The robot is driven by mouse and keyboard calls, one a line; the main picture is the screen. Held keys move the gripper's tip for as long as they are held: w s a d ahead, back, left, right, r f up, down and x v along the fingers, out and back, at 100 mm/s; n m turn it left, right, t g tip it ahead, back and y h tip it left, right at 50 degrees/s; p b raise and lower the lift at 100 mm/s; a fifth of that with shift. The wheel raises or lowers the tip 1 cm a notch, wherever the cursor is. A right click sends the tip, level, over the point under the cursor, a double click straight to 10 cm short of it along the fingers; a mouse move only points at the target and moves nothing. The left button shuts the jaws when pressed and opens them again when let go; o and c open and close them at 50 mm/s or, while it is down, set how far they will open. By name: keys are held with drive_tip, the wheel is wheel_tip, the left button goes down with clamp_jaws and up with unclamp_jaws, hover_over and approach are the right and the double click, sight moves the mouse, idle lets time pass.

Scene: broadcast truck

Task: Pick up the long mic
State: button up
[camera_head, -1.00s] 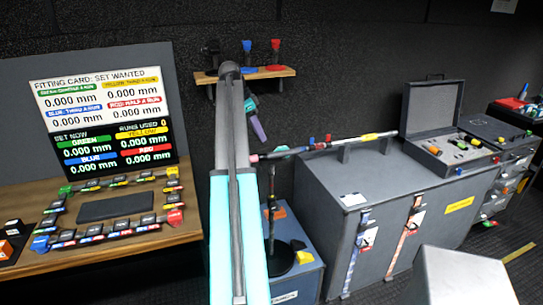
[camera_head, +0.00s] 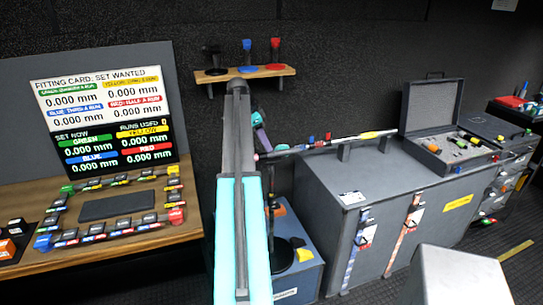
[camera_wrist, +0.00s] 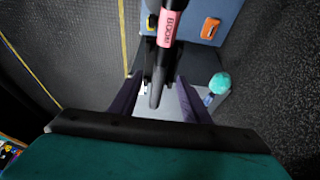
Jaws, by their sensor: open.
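A black rod with a pink band (camera_wrist: 170,24), whose lettering seems to read BOOM, shows in the wrist view. Its dark end (camera_wrist: 156,88) lies between my finger tips in the picture; I cannot tell the depth gap. In the head view a long thin pole (camera_head: 345,139) with coloured sections lies across supports on the grey cabinet, its left end overhanging. I cannot tell for sure which part is the long mic. My gripper (camera_wrist: 160,98) is open, with dark purple fingers. In the head view it (camera_head: 262,136) is near the pole's left end, partly behind my arm.
A blue box (camera_head: 297,277) with a dark round base (camera_head: 284,258) stands below. A grey cabinet (camera_head: 400,185) bears an open case (camera_head: 435,150). A wooden shelf (camera_head: 225,77) holds small black, blue and red items. A desk (camera_head: 130,237) with a screen stands left.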

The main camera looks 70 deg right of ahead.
drive_tip(key=shift+p+x, duration=0.95)
drive_tip(key=shift+x, duration=1.5)
clamp_jaws()
drive_tip(key=shift+r, duration=0.15)
drive_tip(key=shift+d+r+b, duration=0.1)
drive_tip(key=shift+r+b, duration=0.7)
drive_tip(key=shift+r, duration=0.85)
drive_tip(key=s+a+b, duration=0.2)
drive_tip(key=s, duration=0.5)
drive_tip(key=s+a+r+b, duration=0.1)
drive_tip(key=s+a+b, duration=0.1)
drive_tip(key=s, duration=0.6)
drive_tip(key=shift+a+r+b, duration=0.25)
drive_tip(key=shift+a+b, duration=0.1)
drive_tip(key=shift+a, duration=0.2)
drive_tip(key=shift+s, duration=0.1)
